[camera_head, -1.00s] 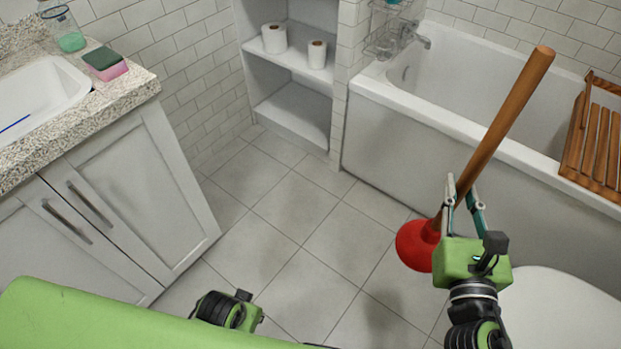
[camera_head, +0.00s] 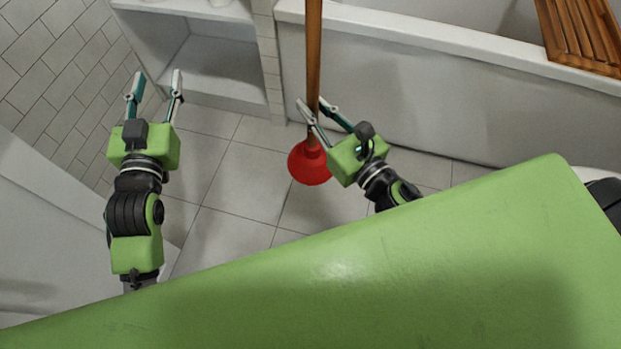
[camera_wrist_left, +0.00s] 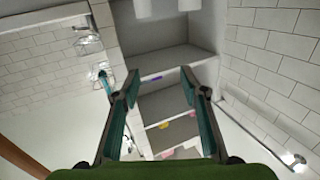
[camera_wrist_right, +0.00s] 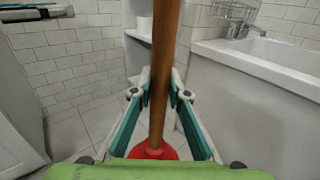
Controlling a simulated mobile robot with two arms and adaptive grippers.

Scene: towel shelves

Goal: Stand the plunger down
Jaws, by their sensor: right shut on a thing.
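The plunger has a long wooden handle (camera_head: 314,55) and a red rubber cup (camera_head: 309,165). My right gripper (camera_head: 313,108) is shut on the lower handle, just above the cup. In the right wrist view the handle (camera_wrist_right: 163,70) stands upright between the fingers, with the red cup (camera_wrist_right: 153,152) below them. I cannot tell whether the cup touches the floor. My left gripper (camera_head: 155,85) is open and empty, in front of the shelf unit at the left. Its spread fingers also show in the left wrist view (camera_wrist_left: 160,85).
The white bathtub (camera_head: 400,50) runs along the back right, with a wooden rack (camera_head: 585,35) on its rim. The shelf unit (camera_head: 225,65) stands left of it. Tiled floor (camera_head: 235,190) is clear between the grippers. A white cabinet (camera_head: 40,220) is at the left.

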